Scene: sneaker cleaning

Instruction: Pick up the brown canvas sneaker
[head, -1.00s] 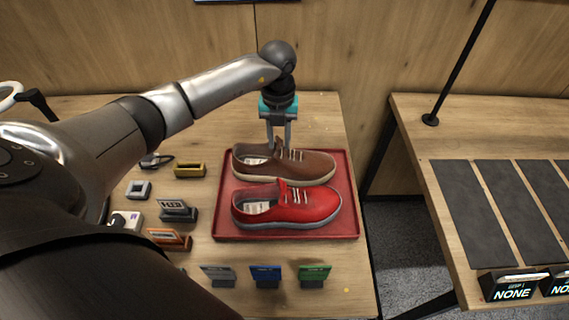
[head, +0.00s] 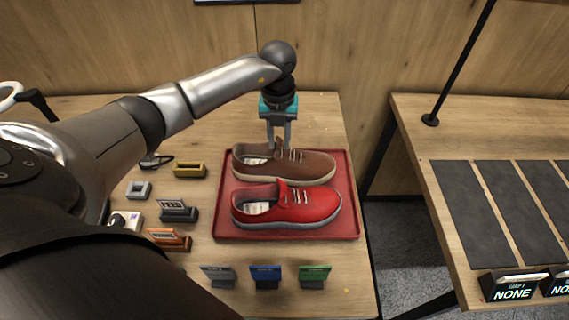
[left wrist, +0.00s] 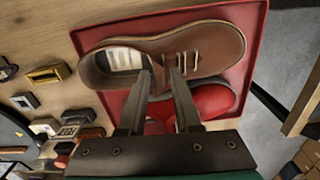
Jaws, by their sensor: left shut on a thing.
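The brown canvas sneaker (head: 312,164) lies on its sole at the back of the red tray (head: 345,233), toe to the right. It also shows in the left wrist view (left wrist: 215,45). My left gripper (head: 279,146) comes down from above and is shut on the sneaker's upper near the tongue and collar. In the left wrist view its fingers (left wrist: 160,72) reach the opening beside the laces. The sneaker appears to rest on the tray. A red sneaker (head: 315,207) lies just in front of it, partly hidden by the fingers in the wrist view. My right gripper is out of view.
Small blocks and label stands, including a yellow one (head: 189,170) and an orange one (head: 168,238), stand left of the tray. Grey, blue (head: 266,275) and green stands line the front. A second table with dark mats (head: 466,208) stands right, across a floor gap.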

